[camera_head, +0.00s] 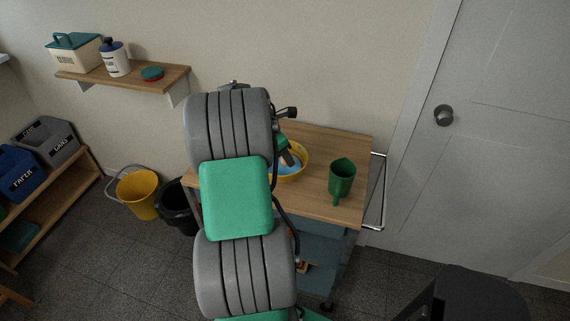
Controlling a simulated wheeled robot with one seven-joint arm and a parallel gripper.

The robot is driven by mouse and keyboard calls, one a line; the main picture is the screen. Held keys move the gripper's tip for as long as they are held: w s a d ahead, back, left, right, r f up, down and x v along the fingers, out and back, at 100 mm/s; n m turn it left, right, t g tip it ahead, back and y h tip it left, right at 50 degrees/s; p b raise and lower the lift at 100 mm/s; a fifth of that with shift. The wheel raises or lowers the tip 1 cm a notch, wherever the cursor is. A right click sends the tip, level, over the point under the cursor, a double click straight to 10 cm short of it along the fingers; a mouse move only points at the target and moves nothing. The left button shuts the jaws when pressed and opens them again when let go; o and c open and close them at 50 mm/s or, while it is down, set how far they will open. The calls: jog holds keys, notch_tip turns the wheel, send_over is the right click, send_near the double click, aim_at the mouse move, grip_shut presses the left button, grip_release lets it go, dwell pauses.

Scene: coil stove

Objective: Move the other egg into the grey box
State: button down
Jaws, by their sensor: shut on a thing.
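My gripper (290,160) shows only in part behind my arm. It points down at the yellow bowl (302,172) on the wooden top of the cart. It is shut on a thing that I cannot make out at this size. No egg can be clearly seen; my arm hides part of the bowl and the cart top. The bowl's inside looks light blue. A grey box (47,142) with a white label stands on the low wooden shelf at the far left, beside a blue box.
A yellow bucket (137,194) and a black bucket (178,207) are on the floor left of the cart. A wall shelf (125,77) holds a tub, a bottle and a tin. A door (490,130) is at right.

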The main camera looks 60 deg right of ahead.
jog(key=s+a+r, duration=0.5)
jog(key=a+r, duration=0.4)
jog(key=a, duration=0.3)
jog(key=w+d+r+p, duration=0.2)
jog(key=w+r+p, duration=0.1)
jog(key=w+p, duration=0.6)
jog(key=w+d+f, duration=0.2)
jog(key=w+f, duration=0.2)
jog(key=w, duration=0.3)
jog(key=w+d+f+p, duration=0.1)
jog(key=w+f, duration=0.4)
jog(key=w, duration=0.2)
jog(key=shift+w+d, duration=0.35)
jog(key=shift+d, duration=0.05)
jog(key=shift+s+d, duration=0.2)
jog(key=shift+d, duration=0.1)
jog(key=shift+f, duration=0.15)
